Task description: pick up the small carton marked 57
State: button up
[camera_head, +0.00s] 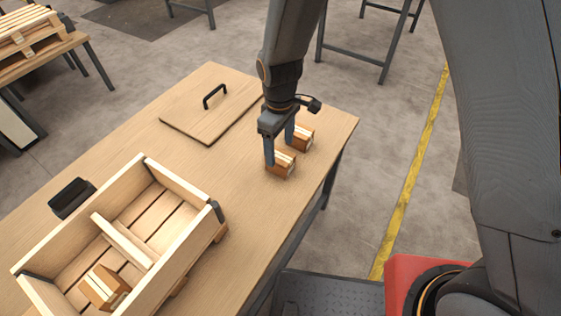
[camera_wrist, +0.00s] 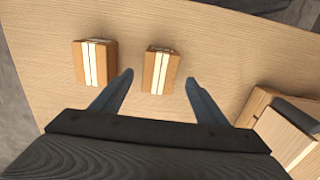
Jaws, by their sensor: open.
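Two small brown cartons with pale stripes stand on the wooden table. The nearer carton (camera_head: 281,166) is just below my gripper (camera_head: 279,152) in the head view. In the wrist view this carton (camera_wrist: 161,71) appears between the fingertips of my open gripper (camera_wrist: 159,79). I cannot see that the fingers touch it. The other carton (camera_head: 301,138) is a little farther back; in the wrist view it (camera_wrist: 94,63) lies left of the fingers. A third carton (camera_head: 104,287) lies inside the wooden crate. No number is readable, so I cannot tell which is 57.
The open wooden crate (camera_head: 185,184) with a divider stands at the front left of the table (camera_head: 255,225). A black object (camera_head: 72,197) lies beside it. A wooden lid (camera_head: 205,115) with a black handle lies at the back. Bare tabletop separates cartons and crate.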

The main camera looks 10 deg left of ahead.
aim_at(280, 155)
jog(key=shift+f+p, duration=1)
jog(key=shift+f, duration=2.45)
jog(key=shift+c, duration=0.2)
jog(key=c, duration=1.3)
